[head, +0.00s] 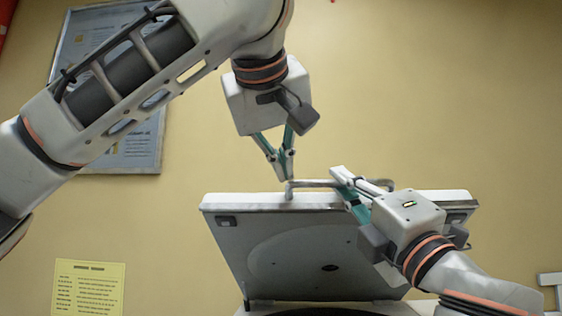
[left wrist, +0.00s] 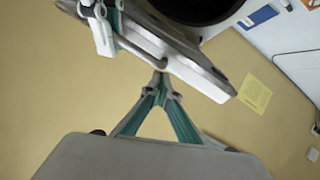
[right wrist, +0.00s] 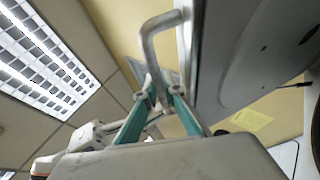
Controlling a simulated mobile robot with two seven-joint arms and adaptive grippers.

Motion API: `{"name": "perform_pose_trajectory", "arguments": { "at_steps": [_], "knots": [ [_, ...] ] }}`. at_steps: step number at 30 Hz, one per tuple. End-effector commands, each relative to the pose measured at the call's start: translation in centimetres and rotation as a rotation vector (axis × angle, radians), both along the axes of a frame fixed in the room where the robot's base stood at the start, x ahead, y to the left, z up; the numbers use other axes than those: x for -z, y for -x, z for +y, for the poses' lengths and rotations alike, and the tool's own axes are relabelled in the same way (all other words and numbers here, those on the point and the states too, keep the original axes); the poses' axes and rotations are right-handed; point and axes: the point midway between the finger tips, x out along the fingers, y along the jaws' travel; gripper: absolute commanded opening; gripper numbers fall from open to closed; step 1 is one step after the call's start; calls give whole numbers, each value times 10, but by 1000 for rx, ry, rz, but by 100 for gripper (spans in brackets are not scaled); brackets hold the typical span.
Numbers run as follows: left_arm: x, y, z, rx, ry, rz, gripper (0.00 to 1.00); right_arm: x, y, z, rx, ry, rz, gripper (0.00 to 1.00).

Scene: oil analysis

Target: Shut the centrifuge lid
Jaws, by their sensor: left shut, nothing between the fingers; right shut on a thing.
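The centrifuge lid (head: 290,250) stands open and steeply raised in the head view, its inner face toward me. A bar handle (head: 312,184) runs along its top edge. My right gripper (head: 343,178) is shut on this handle; the right wrist view shows the handle (right wrist: 150,50) between its fingers (right wrist: 160,82), close beside the lid (right wrist: 235,70). My left gripper (head: 283,178) is shut and empty, fingertips down, near the handle's left end. In the left wrist view its fingertips (left wrist: 161,78) lie close to the lid's edge (left wrist: 200,75); whether they touch is unclear.
The centrifuge body (head: 335,309) shows only as a sliver under the lid. A yellow note (head: 89,288) and a framed poster (head: 110,35) hang on the wall behind. The space left of the lid is free.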

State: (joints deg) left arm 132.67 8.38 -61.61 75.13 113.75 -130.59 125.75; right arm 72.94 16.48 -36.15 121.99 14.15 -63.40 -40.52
Motion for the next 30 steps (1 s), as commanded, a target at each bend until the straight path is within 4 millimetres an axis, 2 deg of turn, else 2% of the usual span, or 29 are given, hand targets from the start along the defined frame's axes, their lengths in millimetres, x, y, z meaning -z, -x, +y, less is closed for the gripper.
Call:
{"name": "perform_pose_trajectory", "arguments": {
  "at_steps": [7, 15, 24, 25, 26, 30],
  "knots": [
    [3, 4, 1, -2, 0, -5, 0, 1, -1, 0, 0, 2, 3, 0],
    [26, 19, 0, 1, -3, 0, 0, 1, -1, 0, 0, 1, 2, 0],
    [27, 20, 0, 0, 0, 1, 0, 1, -1, 0, 1, 1, 3, 0],
    [27, 20, 0, 0, 0, 0, 0, 1, -1, 0, 1, 1, 3, 11],
    [27, 20, 0, 0, 0, 0, 0, 1, -1, 0, 1, 1, 3, 16],
    [27, 19, 0, 0, 0, 0, 0, 1, -1, 0, 0, 1, 2, 16]
  ]
}}
